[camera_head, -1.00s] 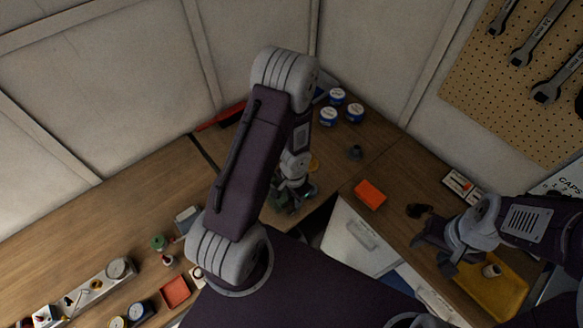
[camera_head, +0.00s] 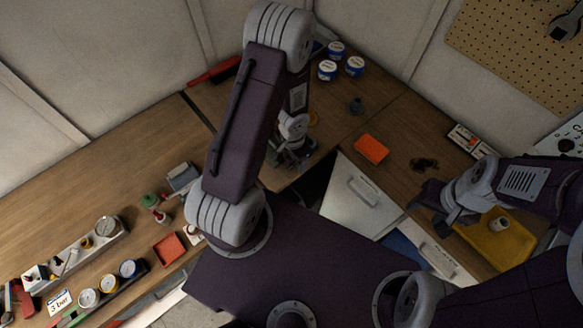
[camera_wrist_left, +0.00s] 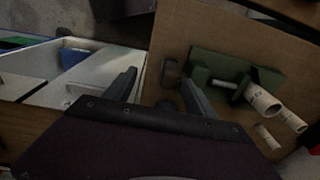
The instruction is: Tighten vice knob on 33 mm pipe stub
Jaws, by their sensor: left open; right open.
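A green vice (camera_wrist_left: 222,72) lies on the brown worktop in the left wrist view. Pale printed pipe stubs (camera_wrist_left: 262,100) are at its right end; I cannot read their sizes. A dark C-shaped part (camera_wrist_left: 171,70) sits just left of the vice; I cannot tell whether it is the knob. My left gripper (camera_wrist_left: 160,88) is open and empty, its fingers left of and below the vice in the picture. In the head view my left gripper (camera_head: 290,155) hides most of the vice. My right gripper (camera_head: 442,205) is open above the right bench, left of a yellow tray (camera_head: 520,250).
A small pale cylinder (camera_head: 501,224) stands in the yellow tray. An orange box (camera_head: 371,149), a dark small part (camera_head: 424,164) and blue-white tins (camera_head: 327,69) are on the bench. A white drawer (camera_head: 352,190) is at the bench front. Gauges (camera_head: 88,298) line the left bench.

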